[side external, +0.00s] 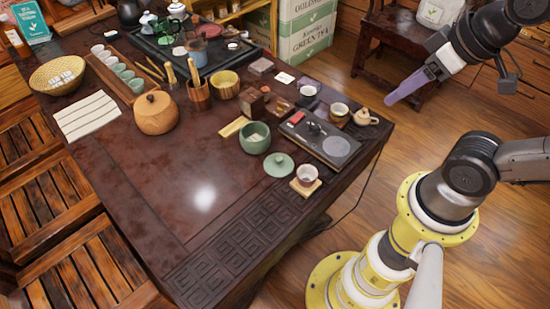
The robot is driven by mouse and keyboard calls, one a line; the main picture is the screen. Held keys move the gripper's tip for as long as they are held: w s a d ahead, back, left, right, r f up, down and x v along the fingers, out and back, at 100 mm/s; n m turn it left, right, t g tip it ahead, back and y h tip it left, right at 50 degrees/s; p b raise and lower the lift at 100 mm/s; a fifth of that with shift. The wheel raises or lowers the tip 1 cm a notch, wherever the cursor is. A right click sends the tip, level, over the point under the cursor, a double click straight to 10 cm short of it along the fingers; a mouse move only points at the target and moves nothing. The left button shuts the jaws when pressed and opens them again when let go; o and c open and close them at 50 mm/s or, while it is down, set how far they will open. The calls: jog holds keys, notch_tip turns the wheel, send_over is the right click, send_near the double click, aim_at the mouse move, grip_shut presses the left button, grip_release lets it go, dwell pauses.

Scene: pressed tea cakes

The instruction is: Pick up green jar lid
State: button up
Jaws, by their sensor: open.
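The green jar lid (279,163) lies on the dark wooden table (150,190) near its right side. It is round, pale green, with a small knob on top. The open green jar (255,138) stands just behind it and to the left. My gripper (394,101) is in the air beyond the table's right edge, above the floor, well apart from the lid. It is open, though its purple fingers overlap from this side. Nothing shows between them.
A small cup on a square coaster (305,187) sits right of the lid. A dark tray with a scale-like plate (320,140) lies behind it, with cups (339,112) and a small teapot (364,117) beyond. The table's front is clear.

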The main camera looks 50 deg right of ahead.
jog(key=m, duration=0.2)
jog(key=m+g+y, duration=0.3)
jog(key=m+g, duration=0.2)
jog(key=m, duration=1.3)
send_over(279, 159)
jog(key=d, duration=0.2)
notch_tip(279, 159, down, 23)
jog(key=shift+w+f, duration=0.1)
jog(key=shift+x, duration=2.9)
jog(key=shift+s, duration=0.2)
jog(key=shift+c, duration=0.2)
